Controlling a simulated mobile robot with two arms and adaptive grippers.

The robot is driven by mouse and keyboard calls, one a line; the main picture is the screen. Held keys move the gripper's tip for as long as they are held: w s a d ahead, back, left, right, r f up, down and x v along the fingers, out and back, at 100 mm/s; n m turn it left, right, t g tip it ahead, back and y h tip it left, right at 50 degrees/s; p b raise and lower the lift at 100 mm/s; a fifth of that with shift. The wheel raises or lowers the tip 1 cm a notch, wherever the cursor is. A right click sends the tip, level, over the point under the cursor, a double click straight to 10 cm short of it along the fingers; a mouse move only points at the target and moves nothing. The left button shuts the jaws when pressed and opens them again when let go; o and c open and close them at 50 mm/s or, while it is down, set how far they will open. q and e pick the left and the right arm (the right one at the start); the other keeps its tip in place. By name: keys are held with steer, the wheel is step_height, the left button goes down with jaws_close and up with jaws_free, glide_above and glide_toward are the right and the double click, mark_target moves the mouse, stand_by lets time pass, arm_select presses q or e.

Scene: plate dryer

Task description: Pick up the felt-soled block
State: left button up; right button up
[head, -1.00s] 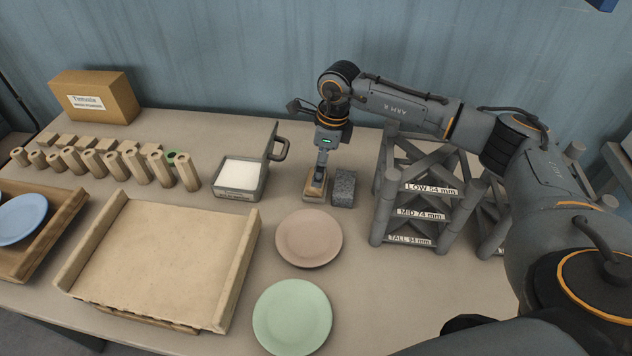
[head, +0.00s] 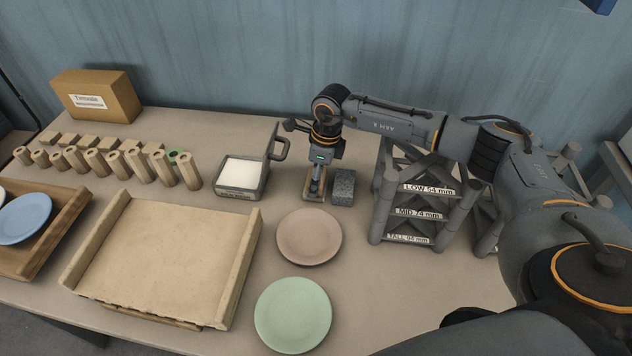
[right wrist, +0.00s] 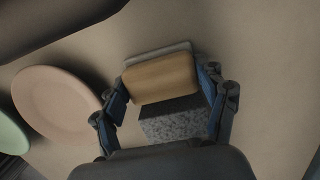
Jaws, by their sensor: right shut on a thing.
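The felt-soled block (head: 307,192) is a small tan wooden block at the back middle of the table, beside a grey speckled block (head: 344,186). My right gripper (head: 316,190) comes down on it from above and hides part of it. In the right wrist view the block (right wrist: 160,78) has a tan body with a pale grey layer along its far edge. The fingers of my right gripper (right wrist: 166,92) are shut on its two sides. I cannot tell whether it touches the table. My left gripper is not in view.
A metal box with an open lid and white inside (head: 240,174) stands left of the block. A labelled grey rack (head: 412,212) stands to the right. A pink plate (head: 309,236) and a green plate (head: 293,314) lie in front. Several wooden pegs (head: 134,165) stand left.

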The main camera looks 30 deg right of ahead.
steer(key=shift+r, duration=0.45)
step_height(320, 180, up, 2)
steer(key=shift+r+b, duration=0.15)
steer(key=shift+b, duration=0.65)
steer(key=s+a+r+b, duration=0.3)
steer(key=s+r, duration=0.6)
steer(key=s, duration=0.4)
steer(key=shift+s+a+r, duration=0.2)
steer(key=shift+s+r, duration=0.1)
steer(key=shift+r, duration=0.1)
